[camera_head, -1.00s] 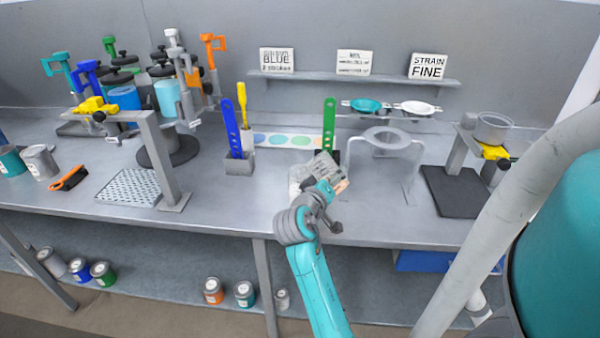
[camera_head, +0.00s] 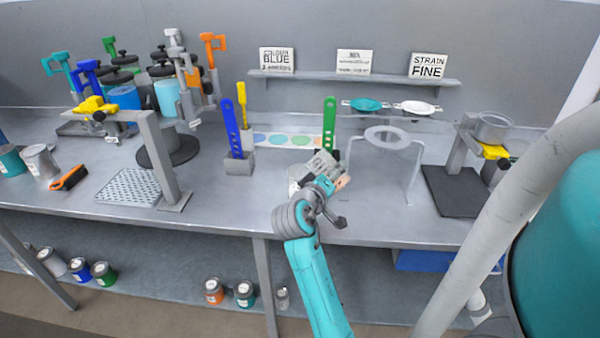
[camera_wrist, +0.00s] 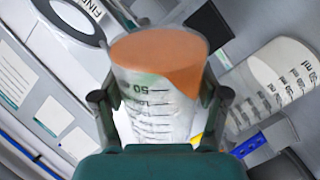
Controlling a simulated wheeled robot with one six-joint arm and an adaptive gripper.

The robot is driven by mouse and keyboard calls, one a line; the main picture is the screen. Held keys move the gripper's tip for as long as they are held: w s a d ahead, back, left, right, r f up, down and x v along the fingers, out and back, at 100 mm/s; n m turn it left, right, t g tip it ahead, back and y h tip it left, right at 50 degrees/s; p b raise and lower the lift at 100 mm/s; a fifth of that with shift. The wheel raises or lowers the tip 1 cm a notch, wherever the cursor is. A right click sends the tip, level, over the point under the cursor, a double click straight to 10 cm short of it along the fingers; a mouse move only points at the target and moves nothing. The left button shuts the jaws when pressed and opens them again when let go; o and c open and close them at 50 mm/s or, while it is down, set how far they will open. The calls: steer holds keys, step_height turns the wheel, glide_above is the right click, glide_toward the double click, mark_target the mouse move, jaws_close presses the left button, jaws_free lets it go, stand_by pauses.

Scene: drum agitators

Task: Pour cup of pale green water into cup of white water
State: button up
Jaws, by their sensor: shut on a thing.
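My gripper (camera_wrist: 160,92) is shut on a clear graduated cup (camera_wrist: 155,118), one finger on each side. The held cup contains orange liquid with a faint greenish band at its lower edge; I see no plainly pale green liquid. The liquid surface looks slanted against the cup's marks, so the cup is tilted. A second graduated cup (camera_wrist: 283,78), with whitish contents, is to the right in the wrist view, apart from the held one. In the head view my gripper (camera_head: 325,172) is above the bench, with the held cup (camera_head: 342,182) showing orange at its right.
A clear ring stand (camera_head: 412,165) is right of my gripper. A green strip (camera_head: 329,122) stands behind it. A holder (camera_head: 239,163) with a blue strip is to the left. The bench front (camera_head: 225,215) is clear; a dark-based stand (camera_head: 458,200) is at the right.

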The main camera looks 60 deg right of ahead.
mark_target(319, 164)
steer(key=shift+r+n+g, duration=0.3)
steer(key=shift+r+n, duration=0.4)
steer(key=shift+n, duration=0.1)
stand_by(0.5)
steer(key=shift+f+n, duration=0.2)
steer(key=shift+n, duration=0.5)
stand_by(0.3)
steer(key=shift+w+r+n+g+p, duration=0.3)
steer(key=shift+w+r+n+g, duration=0.1)
steer(key=shift+w+r+n, duration=0.25)
stand_by(0.8)
steer(key=shift+w+r+n+g+p, duration=0.35)
steer(key=shift+r+n, duration=0.3)
steer(key=shift+n, duration=0.4)
stand_by(1.4)
